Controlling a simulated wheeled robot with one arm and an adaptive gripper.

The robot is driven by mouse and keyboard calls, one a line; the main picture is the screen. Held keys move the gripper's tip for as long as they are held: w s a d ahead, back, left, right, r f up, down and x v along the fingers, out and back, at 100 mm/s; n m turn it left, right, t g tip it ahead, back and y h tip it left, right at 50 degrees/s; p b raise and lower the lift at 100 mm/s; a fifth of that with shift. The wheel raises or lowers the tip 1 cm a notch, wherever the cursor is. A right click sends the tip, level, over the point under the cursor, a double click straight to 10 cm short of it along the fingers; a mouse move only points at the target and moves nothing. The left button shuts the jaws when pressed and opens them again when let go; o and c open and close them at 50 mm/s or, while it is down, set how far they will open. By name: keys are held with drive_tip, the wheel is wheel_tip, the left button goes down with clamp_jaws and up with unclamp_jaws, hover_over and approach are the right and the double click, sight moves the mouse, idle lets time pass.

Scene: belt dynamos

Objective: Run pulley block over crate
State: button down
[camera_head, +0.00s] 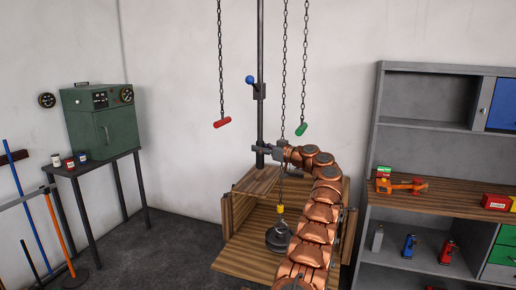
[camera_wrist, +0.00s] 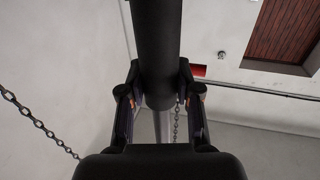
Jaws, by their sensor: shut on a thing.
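My gripper (camera_head: 264,150) is shut around a dark vertical pole (camera_head: 261,40), above the wooden crate. In the wrist view the fingers (camera_wrist: 160,103) stand on either side of the thick dark pole (camera_wrist: 157,40). The open-fronted wooden crate (camera_head: 240,254) stands on the floor against the wall. A dark round weight (camera_head: 279,239) hangs or rests at the crate, below a yellow hook piece (camera_head: 280,209); I cannot tell whether it touches the crate floor. My arm hides the crate's right part. No pulley block is clearly visible; the chains run up out of view.
A red handle (camera_head: 222,123) and a green handle (camera_head: 301,129) hang on chains. A blue-knobbed lever (camera_head: 251,80) is on the pole above my gripper. A grey shelf unit (camera_head: 420,123) stands right, a green cabinet (camera_head: 97,120) on a table left. Floor between is clear.

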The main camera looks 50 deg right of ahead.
drive_tip(key=shift+f, duration=0.1)
drive_tip(key=c, duration=0.8)
unclamp_jaws()
drive_tip(key=shift+s, duration=0.15)
drive_tip(key=shift+s+d, duration=0.15)
drive_tip(key=shift+s, duration=2.8)
drive_tip(key=shift+s+d, duration=0.1)
drive_tip(key=shift+s, duration=2.85)
drive_tip(key=shift+w, duration=0.1)
